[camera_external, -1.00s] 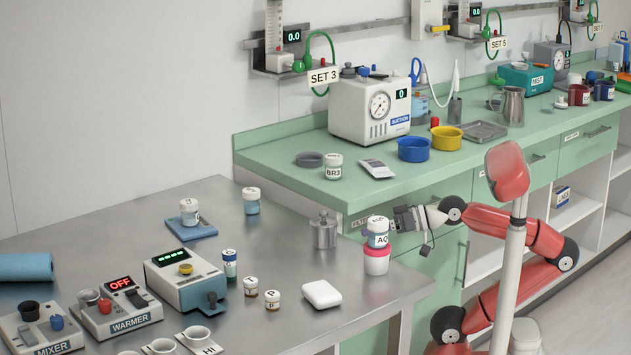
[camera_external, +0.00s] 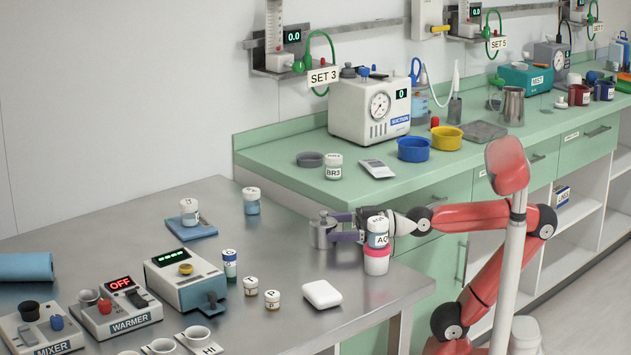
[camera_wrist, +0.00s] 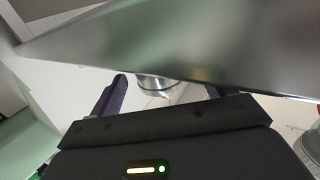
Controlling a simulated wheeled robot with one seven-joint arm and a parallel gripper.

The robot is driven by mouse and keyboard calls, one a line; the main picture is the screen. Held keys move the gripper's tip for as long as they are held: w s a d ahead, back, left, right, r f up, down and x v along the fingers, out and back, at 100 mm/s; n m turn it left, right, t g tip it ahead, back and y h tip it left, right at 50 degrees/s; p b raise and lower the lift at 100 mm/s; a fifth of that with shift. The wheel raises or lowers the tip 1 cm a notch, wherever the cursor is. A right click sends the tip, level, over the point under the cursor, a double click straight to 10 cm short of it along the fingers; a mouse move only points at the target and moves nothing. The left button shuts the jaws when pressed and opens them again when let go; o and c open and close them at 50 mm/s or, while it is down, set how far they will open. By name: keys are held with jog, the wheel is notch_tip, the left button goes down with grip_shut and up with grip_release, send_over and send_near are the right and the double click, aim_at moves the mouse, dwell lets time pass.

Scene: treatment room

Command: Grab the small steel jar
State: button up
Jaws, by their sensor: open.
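The small steel jar (camera_external: 322,232) stands on the steel table, with a knob on its lid. My gripper (camera_external: 338,227) is at the jar from the right, its fingers spread and reaching to the jar's near side. In the wrist view the jar (camera_wrist: 153,84) shows between and beyond the open fingers of my gripper (camera_wrist: 146,88). Whether a finger touches the jar I cannot tell.
The steel table (camera_external: 270,215) holds a white block (camera_external: 321,294), small labelled vials (camera_external: 251,285), a labelled jar (camera_external: 251,201) behind, and the warmer (camera_external: 120,313) at the left. Bare table lies left of the jar.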

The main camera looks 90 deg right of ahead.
jog(key=shift+w+a, duration=0.2)
jog(key=shift+w, duration=0.5)
jog(key=c, duration=1.1)
jog(key=shift+c, duration=0.3)
jog(key=shift+r, duration=0.15)
